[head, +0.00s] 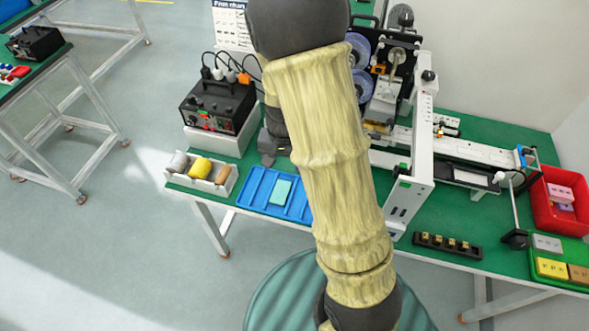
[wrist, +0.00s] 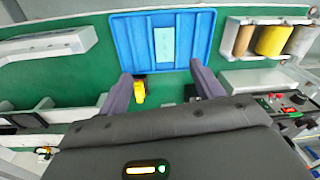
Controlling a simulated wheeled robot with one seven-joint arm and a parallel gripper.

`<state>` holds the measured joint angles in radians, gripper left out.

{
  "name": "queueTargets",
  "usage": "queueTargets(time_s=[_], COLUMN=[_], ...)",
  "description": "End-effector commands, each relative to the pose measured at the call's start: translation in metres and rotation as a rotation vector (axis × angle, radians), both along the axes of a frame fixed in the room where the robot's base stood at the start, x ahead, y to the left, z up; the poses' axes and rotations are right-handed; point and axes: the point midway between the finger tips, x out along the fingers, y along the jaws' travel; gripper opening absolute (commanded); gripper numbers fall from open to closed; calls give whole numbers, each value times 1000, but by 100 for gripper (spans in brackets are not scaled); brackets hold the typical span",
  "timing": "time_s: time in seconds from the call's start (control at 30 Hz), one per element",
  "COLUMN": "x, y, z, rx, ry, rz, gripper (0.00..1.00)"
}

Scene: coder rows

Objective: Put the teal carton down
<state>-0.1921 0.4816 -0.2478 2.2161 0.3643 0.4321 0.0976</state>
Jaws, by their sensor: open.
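The teal carton (head: 281,191) lies flat in the blue tray (head: 255,187), near the middle of the part that shows. In the wrist view the carton (wrist: 164,46) lies on the floor of the blue tray (wrist: 130,45), clear of its rim. My gripper (wrist: 161,70) is open, with its two fingers apart and nothing between them. The fingertips are at the tray's near edge in the picture, and the carton is beyond them, not touched. In the head view my arm hides the right end of the tray, and my gripper (head: 270,148) shows only in part.
A white bin with rolls (head: 222,175) stands left of the tray. A black control box (head: 217,105) is behind it. A white machine (head: 410,190) stands right of my arm. A black rack (head: 447,245), red crate (head: 540,190) and green tray (head: 537,270) are farther right.

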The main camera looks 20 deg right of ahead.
Motion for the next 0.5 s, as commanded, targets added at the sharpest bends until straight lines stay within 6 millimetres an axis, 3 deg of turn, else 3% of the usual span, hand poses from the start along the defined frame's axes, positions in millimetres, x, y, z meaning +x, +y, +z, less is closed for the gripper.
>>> queueTargets(time_s=[0.03, 0.23, 0.4, 0.5], x=[-11, -57, -91, -101], y=[-1, -2, -4, -4], z=[15, 59, 82, 87], rx=[4, -22, -73, -93], ry=[-22, -105, -167, -184], rz=[41, 236, 385, 434], gripper=[66, 66, 66, 66])
